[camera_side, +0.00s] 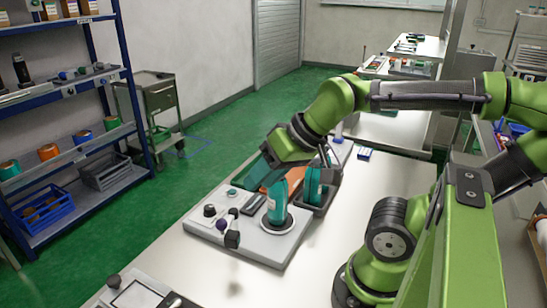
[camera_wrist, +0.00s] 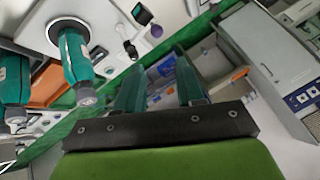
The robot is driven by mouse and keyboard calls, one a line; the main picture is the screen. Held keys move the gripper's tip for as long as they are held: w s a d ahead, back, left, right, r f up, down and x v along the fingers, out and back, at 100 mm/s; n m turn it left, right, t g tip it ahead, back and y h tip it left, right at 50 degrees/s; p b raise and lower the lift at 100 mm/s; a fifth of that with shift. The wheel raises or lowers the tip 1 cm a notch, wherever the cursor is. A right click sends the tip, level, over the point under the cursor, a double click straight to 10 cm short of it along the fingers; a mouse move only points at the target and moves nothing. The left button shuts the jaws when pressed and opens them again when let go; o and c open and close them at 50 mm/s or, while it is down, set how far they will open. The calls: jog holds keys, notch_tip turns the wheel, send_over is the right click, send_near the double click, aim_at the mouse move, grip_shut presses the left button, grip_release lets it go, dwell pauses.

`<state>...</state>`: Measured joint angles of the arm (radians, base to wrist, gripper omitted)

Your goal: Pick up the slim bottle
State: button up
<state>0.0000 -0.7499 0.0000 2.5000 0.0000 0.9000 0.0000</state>
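A teal bottle with a pale cap (camera_side: 277,204) stands upright on a round dark-rimmed seat of the grey fixture; in the wrist view this bottle (camera_wrist: 75,58) is left of my fingers. A second teal bottle (camera_side: 312,186) stands in a dark tray (camera_side: 324,206) behind it, and it also shows at the left edge of the wrist view (camera_wrist: 12,80). I cannot tell for sure which one is the slim bottle. My gripper (camera_side: 250,172) is above and behind the fixture, tilted. Its two teal fingers (camera_wrist: 160,75) are apart with nothing between them.
The grey fixture (camera_side: 205,229) carries dark knobs (camera_side: 210,210) and a small dark block (camera_side: 232,239) at its front left. An orange item (camera_side: 268,178) lies behind the first bottle. A blue shelf rack (camera_side: 104,60) stands far left.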

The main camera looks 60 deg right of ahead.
jog(key=o, duration=0.8)
notch_tip(320, 180, up, 7)
jog(key=g+h, duration=0.3)
jog(key=g, duration=0.2)
send_over(278, 194)
jog(key=d, duration=0.2)
jog(key=shift+m+g, duration=0.3)
jog(key=f, duration=0.5)
jog(key=w+f, duration=0.1)
jog(key=f, duration=1.1)
jog(key=shift+w+d, duration=0.2)
